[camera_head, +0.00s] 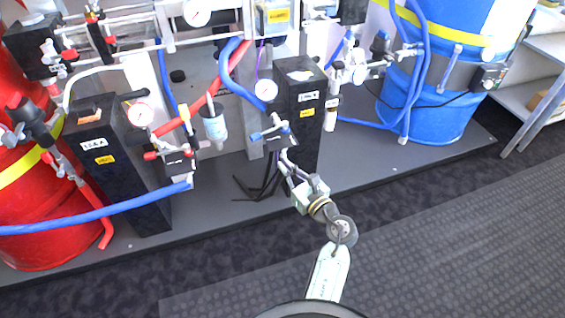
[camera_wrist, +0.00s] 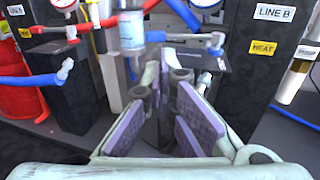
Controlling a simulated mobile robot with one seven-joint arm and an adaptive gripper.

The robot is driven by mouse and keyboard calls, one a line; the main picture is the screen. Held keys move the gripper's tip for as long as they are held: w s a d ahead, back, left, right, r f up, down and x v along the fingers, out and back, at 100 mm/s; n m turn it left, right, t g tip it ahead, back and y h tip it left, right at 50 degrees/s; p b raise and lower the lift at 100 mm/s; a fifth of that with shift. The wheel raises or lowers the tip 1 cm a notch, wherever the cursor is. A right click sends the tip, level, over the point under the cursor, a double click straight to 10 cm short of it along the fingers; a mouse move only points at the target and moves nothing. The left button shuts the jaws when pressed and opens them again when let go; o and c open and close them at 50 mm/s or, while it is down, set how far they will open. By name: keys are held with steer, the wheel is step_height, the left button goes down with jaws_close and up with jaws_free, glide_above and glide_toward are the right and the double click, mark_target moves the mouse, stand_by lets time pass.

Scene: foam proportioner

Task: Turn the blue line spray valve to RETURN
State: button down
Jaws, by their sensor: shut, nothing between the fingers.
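I cannot tell contact. No RETURN marking is readable.
The LINE A box (camera_head: 107,150) with red-handled valves and a red drum (camera_head: 25,220) stand left. A blue drum (camera_head: 430,95) stands right. A filter cup (camera_head: 215,125) hangs left of the valve block. Blue hoses cross the area. Dark floor at the front right is clear.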

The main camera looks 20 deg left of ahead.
mark_target(257, 139)
steer(key=p+x, duration=0.1)
steer(key=x, duration=1)
steer(key=shift+w+a+p, duration=0.2)
steer(key=shift+a+p, duration=0.05)
steer(key=shift+p, duration=0.05)
steer(key=shift+w+a+r, duration=0.1)
steer(key=shift+a, duration=0.3)
steer(key=shift+p+x, duration=0.45)
steer(key=shift+x, duration=0.7)
steer(key=shift+a, duration=0.1)
steer(key=shift+s, duration=0.25)
